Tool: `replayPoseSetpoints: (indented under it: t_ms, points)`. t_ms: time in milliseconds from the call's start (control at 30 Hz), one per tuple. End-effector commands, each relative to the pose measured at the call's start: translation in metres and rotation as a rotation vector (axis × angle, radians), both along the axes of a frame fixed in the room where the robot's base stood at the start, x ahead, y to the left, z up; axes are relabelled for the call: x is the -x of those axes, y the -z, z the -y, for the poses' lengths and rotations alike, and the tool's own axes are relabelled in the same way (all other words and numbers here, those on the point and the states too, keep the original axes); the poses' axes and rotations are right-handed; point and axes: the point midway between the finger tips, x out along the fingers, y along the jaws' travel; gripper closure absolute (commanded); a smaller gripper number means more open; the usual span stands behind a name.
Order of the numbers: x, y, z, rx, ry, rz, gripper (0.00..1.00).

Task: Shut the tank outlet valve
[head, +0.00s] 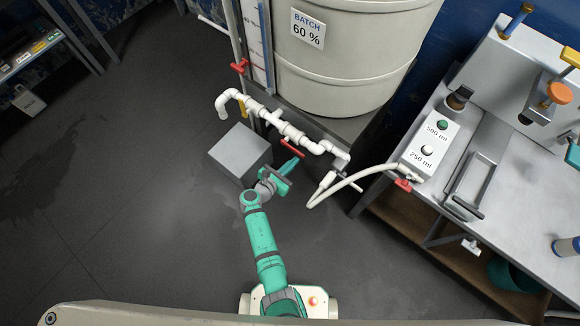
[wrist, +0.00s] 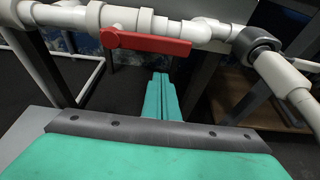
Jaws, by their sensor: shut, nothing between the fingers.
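The large cream tank (head: 340,60) carries a "BATCH 60 %" label. White piping (head: 318,147) runs below its front. A red lever handle (head: 292,148) sits on this piping and lies roughly along the pipe; it also shows in the wrist view (wrist: 150,43). No label shows that names it as the outlet valve. My gripper (head: 293,164) is just in front of the red lever. In the wrist view its teal fingers (wrist: 163,76) are together and empty, below the lever's right part. Whether the tips touch the lever is not clear.
Another red handle (head: 240,66) is on the upright pipe at left, and one (head: 403,184) is by the bench. A grey box (head: 240,153) stands left of my gripper. A white hose (head: 345,182) curves at right towards the metal bench (head: 425,205).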

Motion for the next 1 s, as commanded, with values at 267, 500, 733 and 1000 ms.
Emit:
replayPoseSetpoints:
  t_ms: [267,500,733,1000]
  points:
    - [0.001,-0.023,0.001,-0.001,0.002,-0.001,1.00]
    - [0.001,-0.030,0.001,0.000,0.003,-0.002,1.00]
    - [0.001,-0.030,0.001,0.000,0.003,-0.001,1.00]
    - [0.001,-0.033,0.013,0.030,0.023,-0.023,1.00]
